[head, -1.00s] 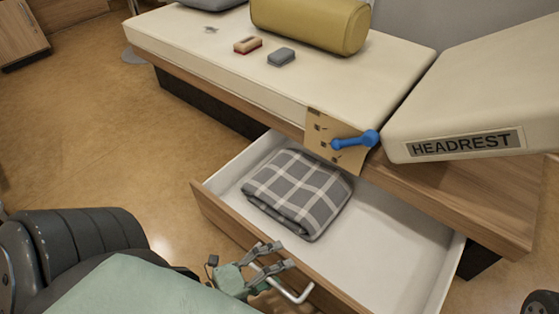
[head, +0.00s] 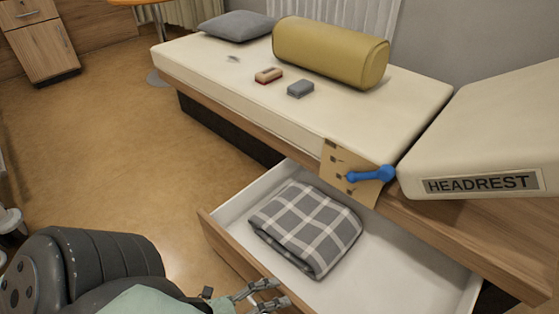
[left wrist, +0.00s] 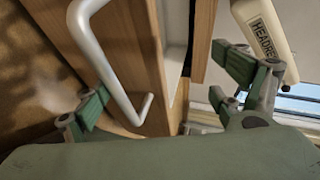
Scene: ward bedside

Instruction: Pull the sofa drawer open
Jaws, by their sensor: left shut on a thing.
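The sofa drawer (head: 232,252) is pulled well out from under the cream couch, with a wooden front and white inside. A folded grey checked blanket (head: 306,228) lies in it. My left gripper (head: 278,293) is at the drawer front, low in the head view and partly cut off. In the left wrist view its fingers (left wrist: 164,75) stand either side of the drawer's front, with the silver bar handle (left wrist: 112,75) between them. It is shut on the drawer; exactly where each pad touches is unclear. My right gripper is not in view.
On the couch (head: 410,105) lie a yellow bolster (head: 330,52), a grey pillow (head: 237,25) and two small blocks. A blue lever (head: 370,174) sits on a tan plate beside the headrest (head: 485,150). The floor (head: 120,160) left of the drawer is clear.

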